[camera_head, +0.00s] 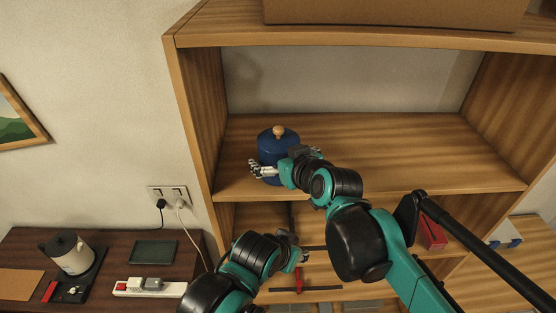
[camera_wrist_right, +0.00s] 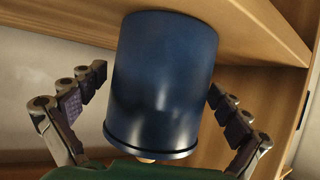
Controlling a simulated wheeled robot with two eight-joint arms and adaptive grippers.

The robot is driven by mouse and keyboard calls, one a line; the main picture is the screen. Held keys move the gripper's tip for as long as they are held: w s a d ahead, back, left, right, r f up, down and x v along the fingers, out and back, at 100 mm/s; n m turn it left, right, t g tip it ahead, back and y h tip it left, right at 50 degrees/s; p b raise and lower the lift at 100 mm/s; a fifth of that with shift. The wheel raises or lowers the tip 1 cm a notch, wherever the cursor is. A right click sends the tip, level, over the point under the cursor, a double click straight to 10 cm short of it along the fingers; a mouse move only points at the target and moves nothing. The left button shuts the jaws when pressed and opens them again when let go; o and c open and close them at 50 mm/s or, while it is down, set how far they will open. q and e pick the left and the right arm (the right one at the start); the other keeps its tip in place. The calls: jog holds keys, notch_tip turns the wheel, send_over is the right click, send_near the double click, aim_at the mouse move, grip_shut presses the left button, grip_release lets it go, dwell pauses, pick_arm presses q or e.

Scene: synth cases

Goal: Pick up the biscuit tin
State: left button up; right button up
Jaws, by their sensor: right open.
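The biscuit tin (camera_head: 272,143) is a blue cylinder with a round wooden knob on its lid. It stands upright near the left side of the wooden shelf in the head view. In the right wrist view the blue tin (camera_wrist_right: 162,85) fills the middle, upside down. My right gripper (camera_head: 263,170) is at the tin's front and hides its lower part. In the wrist view the right gripper (camera_wrist_right: 158,82) is open, one finger on each side of the tin with gaps visible. My left gripper (camera_head: 295,250) is low, below the shelf board; its fingers are too unclear to read.
The shelf board (camera_head: 400,150) is clear to the right of the tin. The left upright panel (camera_head: 200,120) stands close to the tin. A cardboard box (camera_head: 390,12) sits on the board above.

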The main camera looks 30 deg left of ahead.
jog(key=shift+d, duration=0.1)
jog(key=shift+c, duration=0.9)
jog(key=c, duration=1.4)
jog(key=shift+r, duration=0.1)
